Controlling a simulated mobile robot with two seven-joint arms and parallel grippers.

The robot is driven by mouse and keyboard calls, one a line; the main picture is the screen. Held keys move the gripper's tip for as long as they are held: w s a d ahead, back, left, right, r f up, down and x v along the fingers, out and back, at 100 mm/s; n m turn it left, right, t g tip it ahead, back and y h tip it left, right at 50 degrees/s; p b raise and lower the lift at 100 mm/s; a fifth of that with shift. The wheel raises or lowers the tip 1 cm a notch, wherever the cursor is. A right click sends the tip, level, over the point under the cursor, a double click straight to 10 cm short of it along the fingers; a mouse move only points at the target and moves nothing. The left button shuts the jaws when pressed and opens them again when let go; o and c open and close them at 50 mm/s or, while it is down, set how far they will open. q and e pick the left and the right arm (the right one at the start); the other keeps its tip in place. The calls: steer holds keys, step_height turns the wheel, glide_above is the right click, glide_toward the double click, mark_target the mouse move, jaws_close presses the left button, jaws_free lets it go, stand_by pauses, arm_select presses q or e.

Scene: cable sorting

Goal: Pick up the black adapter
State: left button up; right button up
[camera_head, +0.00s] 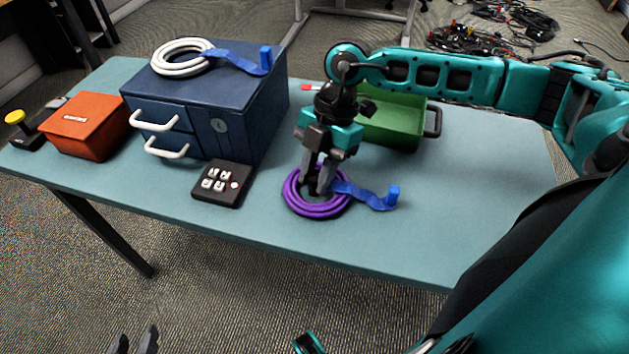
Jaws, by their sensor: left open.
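My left gripper (135,342) shows only as dark fingertips at the bottom edge, open and well apart from the adapter, below the table's front edge in the picture. My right gripper (317,188) points down at the purple cable coil (298,207), right of the adapter. Its fingers look apart, with the tips within the ring.
The blue cabinet (266,110) carries a white cable coil (172,69) with a blue strap. A red box (84,130) and a black device with a yellow button (16,117) stand left. A green tray (391,125) is behind my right arm. The table's right part is clear.

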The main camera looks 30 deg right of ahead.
jaws_close()
steer(key=shift+r, duration=0.15)
